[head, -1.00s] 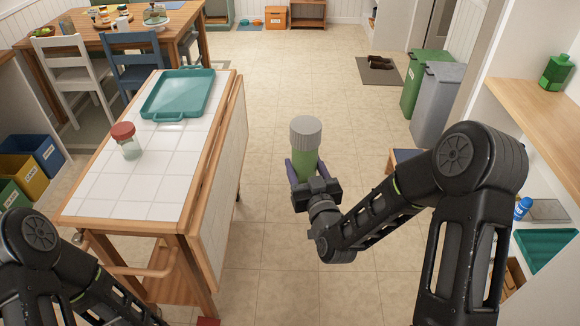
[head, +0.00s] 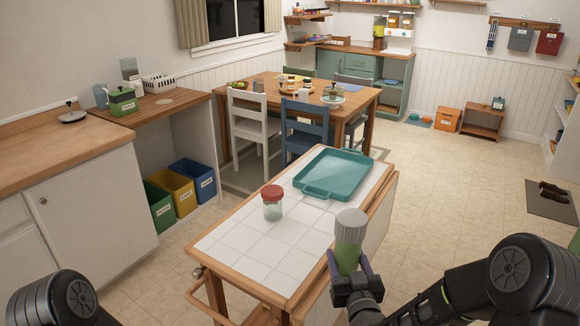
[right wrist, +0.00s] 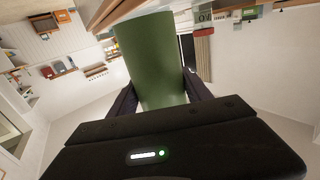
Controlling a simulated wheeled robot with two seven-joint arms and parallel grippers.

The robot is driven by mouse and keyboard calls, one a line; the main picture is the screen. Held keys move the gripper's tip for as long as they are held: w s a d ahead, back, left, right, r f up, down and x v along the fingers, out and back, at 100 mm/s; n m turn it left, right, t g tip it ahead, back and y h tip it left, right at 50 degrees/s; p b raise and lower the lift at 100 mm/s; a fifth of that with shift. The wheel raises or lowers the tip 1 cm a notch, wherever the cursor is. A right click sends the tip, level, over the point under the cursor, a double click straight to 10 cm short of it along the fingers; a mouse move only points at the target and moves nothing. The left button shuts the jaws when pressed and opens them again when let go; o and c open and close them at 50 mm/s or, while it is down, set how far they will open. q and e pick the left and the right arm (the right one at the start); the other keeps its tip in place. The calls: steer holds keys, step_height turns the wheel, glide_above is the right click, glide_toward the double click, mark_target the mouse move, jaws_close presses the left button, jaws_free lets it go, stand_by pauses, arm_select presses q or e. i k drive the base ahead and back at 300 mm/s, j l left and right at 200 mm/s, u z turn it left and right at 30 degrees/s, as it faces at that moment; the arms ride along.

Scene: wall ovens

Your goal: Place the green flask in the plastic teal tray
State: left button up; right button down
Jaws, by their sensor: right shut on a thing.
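The green flask (head: 347,256) with a grey cap is upright in my right gripper (head: 355,278). The gripper is shut on its lower body, and the flask fills the middle of the right wrist view (right wrist: 152,62). In the head view it shows in front of the right edge of the white-tiled cart. The plastic teal tray (head: 313,190) lies at the far end of the cart top, beyond the flask and slightly left of it. The tray looks empty. Part of my left arm shows at the lower left, but its gripper is out of view.
A clear jar with a red lid (head: 272,203) stands on the tiled cart top (head: 245,243), left of the tray. A wooden dining table (head: 262,87) with chairs is behind the cart. Open floor (head: 455,195) lies to the right.

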mark_target(348, 178)
steer(key=i+l+u, duration=0.2)
steer(key=l+u, duration=0.15)
steer(key=l, duration=0.35)
steer(key=i+l+u, duration=0.15)
steer(key=l+u, duration=0.15)
steer(key=l, duration=0.45)
steer(key=l+u, duration=0.35)
steer(key=l, duration=2.1)
steer(key=i+j, duration=0.45)
